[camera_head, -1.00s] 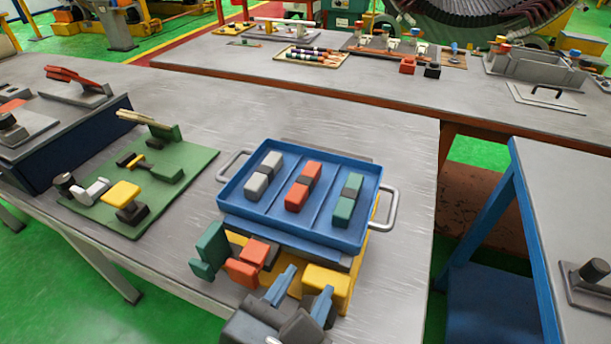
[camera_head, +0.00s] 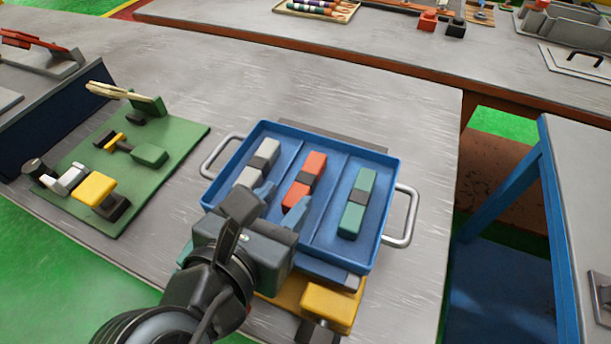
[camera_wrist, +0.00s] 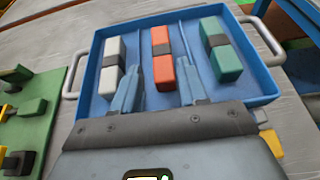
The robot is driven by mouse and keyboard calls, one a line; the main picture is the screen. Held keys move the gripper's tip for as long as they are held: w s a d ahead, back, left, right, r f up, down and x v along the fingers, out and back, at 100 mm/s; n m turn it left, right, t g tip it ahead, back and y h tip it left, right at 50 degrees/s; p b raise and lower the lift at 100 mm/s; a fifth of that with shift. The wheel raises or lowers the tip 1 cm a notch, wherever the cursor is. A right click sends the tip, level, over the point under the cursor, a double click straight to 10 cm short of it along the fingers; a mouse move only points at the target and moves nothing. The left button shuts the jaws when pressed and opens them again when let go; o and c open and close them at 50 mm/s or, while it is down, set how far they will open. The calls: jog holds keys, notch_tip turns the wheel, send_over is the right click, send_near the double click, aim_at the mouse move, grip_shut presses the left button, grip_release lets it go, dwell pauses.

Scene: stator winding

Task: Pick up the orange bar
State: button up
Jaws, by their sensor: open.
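The orange bar (camera_head: 305,180), with a dark grey band around its middle, lies in the middle compartment of the blue tray (camera_head: 395,170). The bar also shows in the wrist view (camera_wrist: 163,72), ahead of and between my two fingers. My gripper (camera_head: 281,202) is open and empty, with its blue fingertips over the near part of the tray. In the wrist view my gripper (camera_wrist: 165,90) has one finger on each side of the bar's line. I cannot tell the exact height of the fingertips above the bar.
A white bar (camera_head: 257,162) lies in the left compartment and a green bar (camera_head: 353,203) in the right one. Thin dividers separate them. The tray has metal handles (camera_head: 412,215) at its sides. A green board (camera_head: 180,130) with fixtures lies to the left.

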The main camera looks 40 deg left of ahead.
aim_at(300, 187)
jog(key=shift+x, duration=2.2)
jog(key=shift+d+f, duration=0.1)
jog(key=shift+f, duration=0.1)
grip_shut()
jog(key=shift+r, duration=0.1)
